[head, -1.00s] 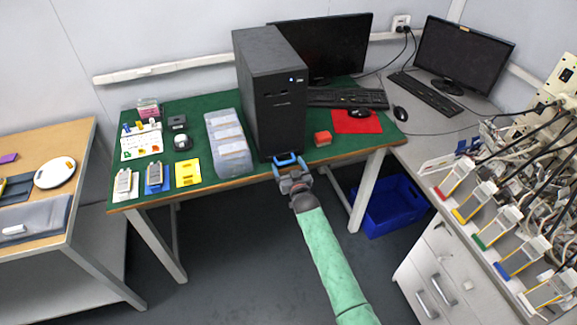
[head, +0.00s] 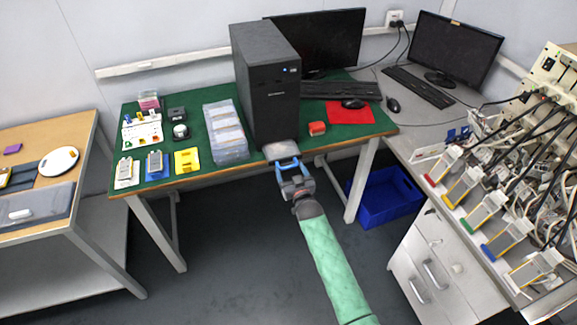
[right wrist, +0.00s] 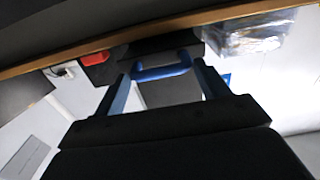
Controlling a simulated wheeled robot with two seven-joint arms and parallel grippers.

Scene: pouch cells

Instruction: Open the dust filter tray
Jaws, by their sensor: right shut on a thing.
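The black computer tower (head: 268,85) stands upright on the green-topped table. A grey dust filter tray (head: 281,150) sticks out from under its front, past the table edge. My right gripper (head: 289,163) is at the tray's front end, its blue fingers closed on the tray's blue handle. In the right wrist view the blue handle (right wrist: 162,70) spans between the two fingers, with the dark tower behind it. How far the tray still reaches under the tower is hidden. My left gripper is not in view.
A clear plastic box (head: 226,132) stands left of the tower, and a red block (head: 317,128) lies to its right. A blue crate (head: 387,198) is on the floor under the table. The floor in front of the table is clear.

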